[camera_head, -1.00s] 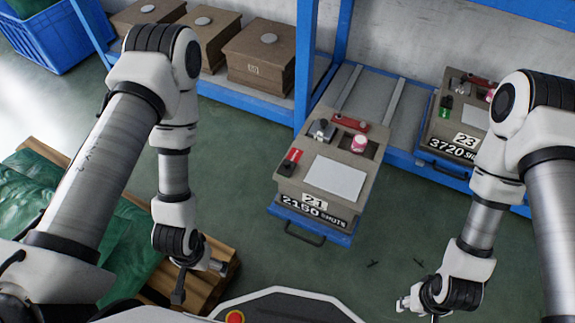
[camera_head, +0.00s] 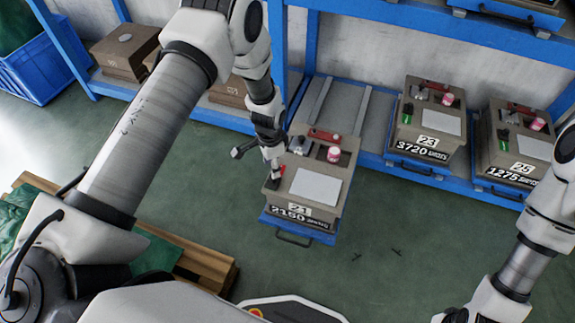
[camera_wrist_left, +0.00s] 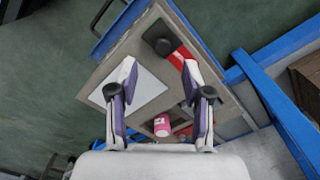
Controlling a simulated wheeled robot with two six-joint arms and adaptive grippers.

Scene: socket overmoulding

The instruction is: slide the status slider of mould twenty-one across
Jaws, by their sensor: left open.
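Mould twenty-one (camera_head: 336,193) is a brown block on a blue pulled-out drawer, marked 21 and 2150 shots. Its status slider shows a red strip (camera_head: 281,170) and a black knob (camera_head: 272,183) at the top's left edge. My left gripper (camera_head: 272,160) is over that edge, partly covering the slider. In the left wrist view the gripper (camera_wrist_left: 160,75) is open and empty, its fingers spread above the mould top. There the black knob (camera_wrist_left: 160,40) and red strip (camera_wrist_left: 182,60) lie beyond the fingertips; contact cannot be told. My right gripper (camera_head: 455,315) is low at the bottom edge, partly cut off.
The mould top also bears a white plate (camera_head: 316,186), a pink-red jar (camera_head: 334,154) and a red bar (camera_head: 323,135). Moulds 23 (camera_head: 432,130) and 25 (camera_head: 515,152) stand right on the blue rack (camera_head: 372,174). Floor in front is clear.

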